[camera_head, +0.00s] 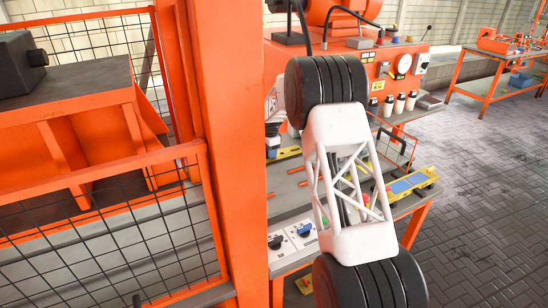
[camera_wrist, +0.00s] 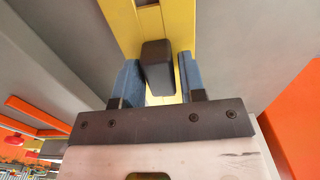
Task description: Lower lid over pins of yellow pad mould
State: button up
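In the wrist view, my gripper (camera_wrist: 160,80) has two blue fingers standing apart. A dark block, which looks like a handle (camera_wrist: 157,66), stands between the fingertips. A narrow gap shows on its right side, and I cannot tell whether the left finger touches it. Behind it is a yellow part (camera_wrist: 121,20), perhaps the mould or its lid. In the head view, a yellow mould-like piece (camera_head: 428,178) with a blue-grey top lies on the bench at right. My arm hides my gripper there. No pins can be made out.
An orange post (camera_head: 222,150) and mesh guard (camera_head: 110,245) stand left of the bench. White switch boxes (camera_head: 292,240) sit at the bench front. A wire basket (camera_head: 395,143), white bottles (camera_head: 400,103) and an orange machine stand behind.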

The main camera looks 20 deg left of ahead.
grip_shut()
jog(key=shift+r, duration=0.2)
jog(key=shift+r, duration=2.5)
